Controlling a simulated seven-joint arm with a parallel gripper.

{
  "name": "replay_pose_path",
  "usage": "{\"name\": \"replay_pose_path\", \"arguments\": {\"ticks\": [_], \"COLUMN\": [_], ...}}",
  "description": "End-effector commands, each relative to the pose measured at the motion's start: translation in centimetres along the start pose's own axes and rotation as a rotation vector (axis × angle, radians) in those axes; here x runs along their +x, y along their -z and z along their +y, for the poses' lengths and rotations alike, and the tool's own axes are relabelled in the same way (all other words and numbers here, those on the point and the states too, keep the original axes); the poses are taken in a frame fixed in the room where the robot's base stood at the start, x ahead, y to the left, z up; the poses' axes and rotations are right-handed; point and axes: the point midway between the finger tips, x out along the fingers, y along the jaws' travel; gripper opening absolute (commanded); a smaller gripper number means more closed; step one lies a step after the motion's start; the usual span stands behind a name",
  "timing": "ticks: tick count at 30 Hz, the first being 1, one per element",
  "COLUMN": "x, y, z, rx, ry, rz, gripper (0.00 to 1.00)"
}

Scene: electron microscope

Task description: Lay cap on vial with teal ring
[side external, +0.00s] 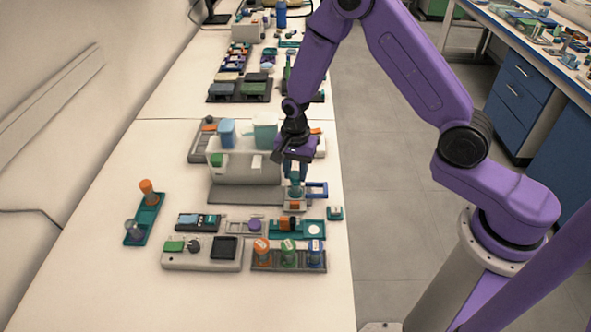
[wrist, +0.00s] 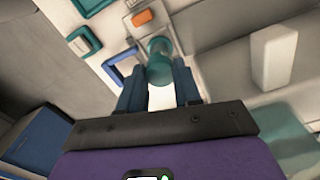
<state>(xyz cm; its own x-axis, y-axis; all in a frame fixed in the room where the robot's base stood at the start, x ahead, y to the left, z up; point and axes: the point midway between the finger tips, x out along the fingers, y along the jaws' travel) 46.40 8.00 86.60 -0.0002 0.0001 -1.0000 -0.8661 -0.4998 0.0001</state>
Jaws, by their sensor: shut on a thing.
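My gripper (side external: 297,168) points down over the right part of the bench, beside the grey-white machine. In the wrist view my gripper (wrist: 160,72) has its blue fingers on either side of a teal, see-through round piece (wrist: 159,62) and is shut on it. The same teal piece (side external: 295,189) shows below the fingers in the side view, low over a small light holder (side external: 295,201). I cannot tell whether this piece is the cap, the teal-ringed vial or both together. The fingers hide part of it.
The machine (side external: 243,164) stands close left of my gripper. A blue frame (side external: 317,189) is just right. In front is a rack (side external: 288,264) with orange-, green- and blue-topped vials. A teal rack (side external: 146,217) stands far left, with free bench around it.

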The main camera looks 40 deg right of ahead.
Motion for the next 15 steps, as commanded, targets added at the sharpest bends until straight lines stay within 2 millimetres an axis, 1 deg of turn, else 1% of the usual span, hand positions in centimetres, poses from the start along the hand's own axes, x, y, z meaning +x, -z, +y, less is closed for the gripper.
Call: {"name": "replay_pose_path", "arguments": {"ticks": [11,12,14,15], "x": [-0.02,-0.02,-0.02,-0.02], "y": [-0.04,-0.04,-0.04,-0.04], "z": [0.00,0.00,0.00,0.00], "rx": [-0.001,-0.001,0.000,0.000], "ry": [0.000,0.000,0.000,0.000], "rz": [0.000,0.000,0.000,0.000], "gripper": [0.05,0.40,0.59,0.63]}}
